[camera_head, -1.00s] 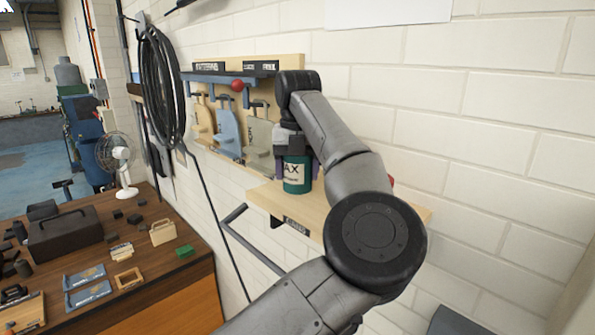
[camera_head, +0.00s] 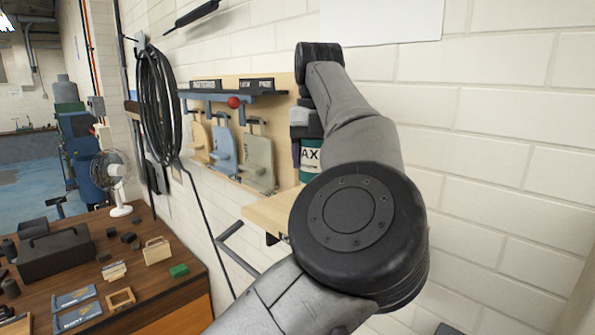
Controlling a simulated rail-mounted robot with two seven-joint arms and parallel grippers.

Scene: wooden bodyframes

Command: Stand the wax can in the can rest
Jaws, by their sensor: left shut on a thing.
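The wax can (camera_head: 312,158) is a teal can with a cream label showing "AX". My left gripper (camera_head: 307,146) is shut on it from above. The can looks upright, held near the wall above a pale wooden shelf (camera_head: 266,214). My own arm hides the can's right side, most of the shelf and one of the fingers. I cannot make out the can rest, as most of the shelf is covered. My right gripper is not in view.
A wooden wall board (camera_head: 285,122) with hanging templates and a red ball (camera_head: 234,102) is left of the can. A grey bar (camera_head: 230,231) juts out below the shelf. A black cable coil (camera_head: 160,100) hangs further left, above a cluttered workbench (camera_head: 150,292).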

